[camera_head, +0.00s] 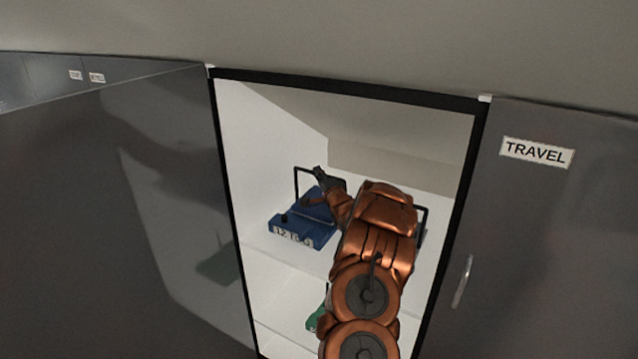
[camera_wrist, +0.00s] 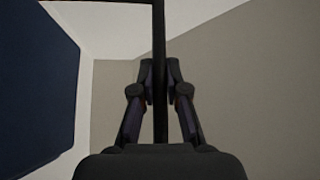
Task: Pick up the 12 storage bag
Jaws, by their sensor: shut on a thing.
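The storage bag marked 12 (camera_head: 292,238) is blue with white lettering and a black frame handle. It stands on the white shelf inside the open cupboard. In the wrist view its dark blue side (camera_wrist: 35,90) fills the left. My gripper (camera_head: 318,187) reaches in from the front right and is at the bag's handle. In the wrist view my gripper (camera_wrist: 160,85) is shut on the black handle bar (camera_wrist: 159,40), which runs upright between the fingers. My arm hides part of the shelf to the right of the bag.
A dark-framed item (camera_head: 423,215) stands to the right, mostly behind my arm. A green thing (camera_head: 316,318) lies on a lower level. The grey door at right bears a TRAVEL label (camera_head: 536,152). The cupboard's black frame (camera_head: 226,200) borders the opening closely.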

